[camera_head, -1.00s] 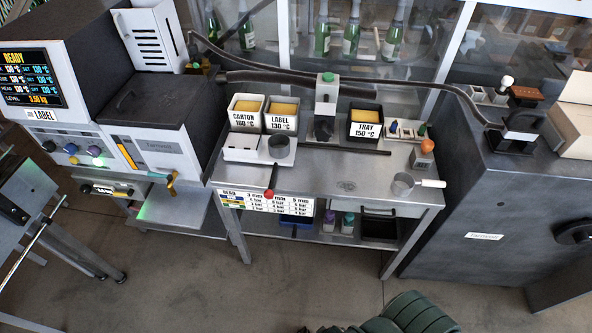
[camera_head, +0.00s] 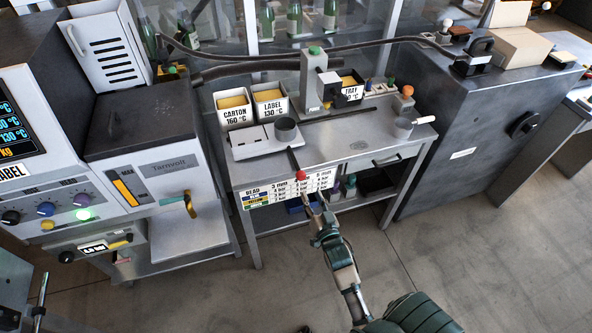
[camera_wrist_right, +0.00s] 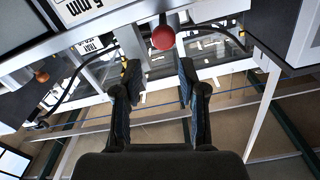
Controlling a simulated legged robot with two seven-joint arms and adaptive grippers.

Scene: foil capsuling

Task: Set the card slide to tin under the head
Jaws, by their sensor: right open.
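My right gripper (camera_head: 314,200) is in front of the bench's front edge, open and empty. In the wrist view its two fingers (camera_wrist_right: 158,82) stand apart, with the red ball knob (camera_wrist_right: 163,38) just beyond them, not touching. The knob also shows in the head view (camera_head: 302,176), on a short dark rod from the white unit (camera_head: 262,143) with a dark round cup (camera_head: 285,128). The printed BEAD card (camera_head: 290,188) is on the bench's front edge below it. I cannot tell which part is the card slide. A grey post with a head (camera_head: 318,85) stands behind. My left gripper is not in view.
Yellow-filled CARTON (camera_head: 234,107) and LABEL (camera_head: 270,102) bins stand behind the white unit; a TRAY bin (camera_head: 352,83) is at right. The bench top (camera_head: 350,140) is mostly clear. A machine with knobs and a screen (camera_head: 50,190) stands left.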

